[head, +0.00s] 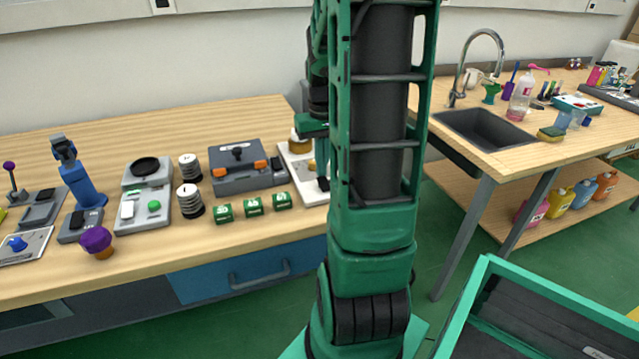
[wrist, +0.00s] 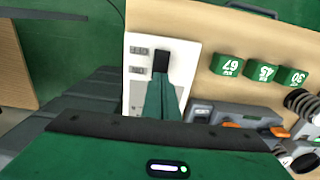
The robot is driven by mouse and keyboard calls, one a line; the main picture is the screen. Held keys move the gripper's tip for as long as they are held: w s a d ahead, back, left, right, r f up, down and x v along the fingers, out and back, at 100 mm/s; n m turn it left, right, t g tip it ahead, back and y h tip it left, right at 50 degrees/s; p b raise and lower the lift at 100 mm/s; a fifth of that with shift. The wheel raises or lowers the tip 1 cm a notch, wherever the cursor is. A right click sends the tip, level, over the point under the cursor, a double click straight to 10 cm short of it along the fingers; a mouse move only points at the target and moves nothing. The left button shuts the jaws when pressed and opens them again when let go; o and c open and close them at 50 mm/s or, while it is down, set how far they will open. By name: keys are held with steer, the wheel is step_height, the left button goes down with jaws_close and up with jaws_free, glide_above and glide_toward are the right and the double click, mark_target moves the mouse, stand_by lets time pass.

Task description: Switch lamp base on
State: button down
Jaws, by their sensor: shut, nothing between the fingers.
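A pale flat panel (wrist: 184,52) fills the middle of the wrist view, with small dark markings along its left side. It looks like the lamp base, but I cannot be sure. In the head view the same panel (head: 312,196) lies on the bench, partly hidden by my arm, with a brass-coloured round part (head: 299,146) at its back. My gripper (wrist: 162,62) is shut and empty over the panel. A dark block shows at its tip; I cannot tell whether it is the fingertip or a switch, or whether they touch.
Green numbered cubes (head: 254,206) stand left of the panel. A grey box with orange clips (head: 238,168) is behind them, with springs and a white scale (head: 143,208) further left. A sink bench (head: 560,155) is at the right, and a green-rimmed bin (head: 470,300) is in front.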

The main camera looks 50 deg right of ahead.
steer(key=shift+f, duration=0.8)
stand_by(0.5)
steer(key=shift+r, duration=3.55)
steer(key=s+a, duration=1.3)
steer(key=a, duration=0.4)
steer(key=shift+s+f, duration=0.3)
steer(key=shift+s, duration=0.1)
